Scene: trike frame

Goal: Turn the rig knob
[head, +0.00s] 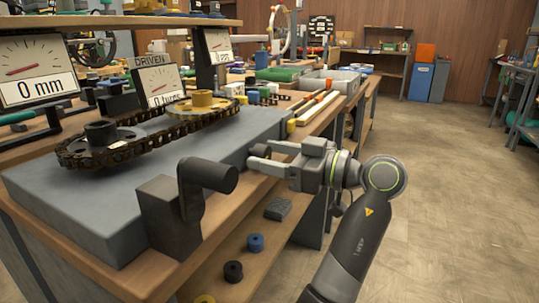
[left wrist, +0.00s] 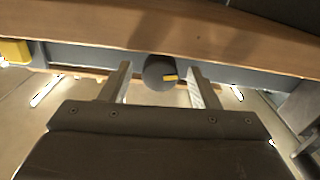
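The knob (left wrist: 155,73) is a dark round disc with a yellow mark, seen end-on in the left wrist view just below the wooden edge. My left gripper (left wrist: 159,72) is open, one finger on each side of the knob, with a visible gap at both sides. In the head view my left gripper (head: 257,158) is at the right side of the rig's grey base (head: 75,200), fingers pointing left. A dark round part shows by its fingers there; I cannot tell for sure that it is the knob. My right gripper is not in view.
A dark crank (head: 183,195) stands at the base's front corner, near my gripper. A chain (head: 150,144) runs around two sprockets on the base. Dials read "0 mm" (head: 38,72) and "0 turns" (head: 162,85). Spools (head: 233,271) lie on the lower shelf. Floor at right is clear.

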